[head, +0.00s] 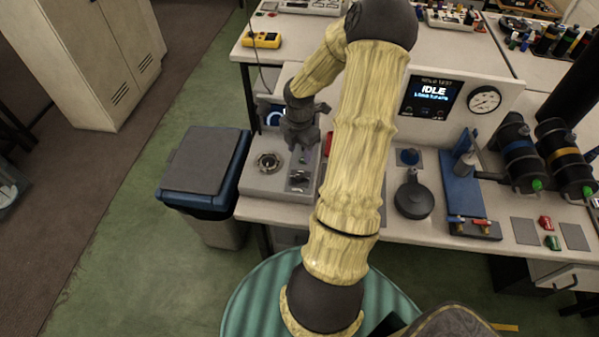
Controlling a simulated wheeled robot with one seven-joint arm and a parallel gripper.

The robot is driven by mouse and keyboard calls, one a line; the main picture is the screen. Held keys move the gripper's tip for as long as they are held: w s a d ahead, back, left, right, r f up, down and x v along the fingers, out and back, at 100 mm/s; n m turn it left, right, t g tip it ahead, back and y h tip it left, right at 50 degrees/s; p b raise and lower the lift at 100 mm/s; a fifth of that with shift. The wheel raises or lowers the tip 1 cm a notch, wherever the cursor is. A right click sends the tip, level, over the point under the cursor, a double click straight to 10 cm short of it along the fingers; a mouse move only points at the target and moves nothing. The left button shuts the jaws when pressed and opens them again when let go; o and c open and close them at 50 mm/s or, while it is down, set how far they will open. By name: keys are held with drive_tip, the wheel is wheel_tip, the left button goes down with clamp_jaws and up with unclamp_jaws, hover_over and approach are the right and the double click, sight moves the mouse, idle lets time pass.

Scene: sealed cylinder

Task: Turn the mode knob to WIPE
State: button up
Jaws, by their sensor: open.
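My gripper (301,152) points down over the left end of the bench, above a grey tray (250,181) with a round metal fitting (268,162) and small metal parts (298,179). Its jaws are open, and I see nothing held between them. I cannot make out the mode knob or any WIPE label. My arm covers part of the panel and bench. A bluish ring shape (275,116) shows partly behind my gripper.
A black round pan-like thing (413,198), a blue stand (462,195) and two dark cylinders (519,157) stand right of my arm. Red (545,222) and green (553,242) blocks lie at the front right. A lidded bin (205,165) stands left of the bench.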

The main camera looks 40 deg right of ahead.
sight(300, 175)
wheel_tip(300, 175, down, 11)
drive_tip(key=shift+f, duration=0.1)
idle(0.3)
drive_tip(key=shift+c, duration=0.2)
drive_tip(key=c, duration=1)
